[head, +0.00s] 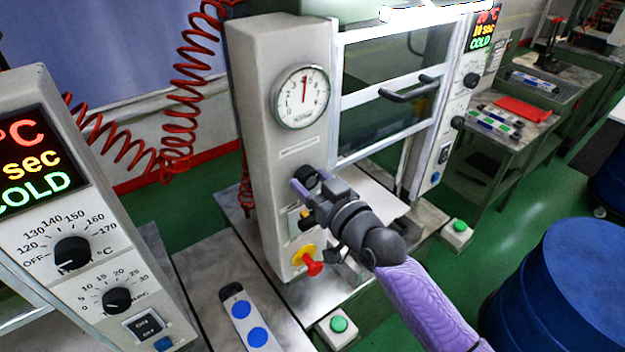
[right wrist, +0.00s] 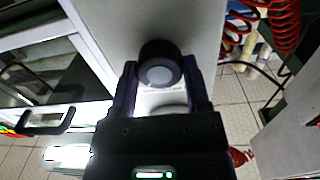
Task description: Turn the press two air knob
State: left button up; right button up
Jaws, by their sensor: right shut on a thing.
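The press's black air knob (head: 306,176) is on the beige column, below the round pressure gauge (head: 301,96). My right gripper (head: 304,188) is at the knob, with its purple fingers on either side of it. In the right wrist view the knob (right wrist: 160,66) is a black ring with a grey centre, between the two fingertips of my right gripper (right wrist: 160,75). The gripper is shut on the knob. The fingers hide part of the knob in the head view. My left gripper is not in view.
A red knob on a yellow base (head: 308,262) sits low on the same column. The press door (head: 392,75) with black handles is to the right. A control panel (head: 90,230) stands at left. Blue barrels (head: 560,290) are at right.

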jog(key=shift+m, duration=1)
jog(key=o, duration=1.3)
jog(key=v, duration=1)
jog(key=shift+p, duration=0.4)
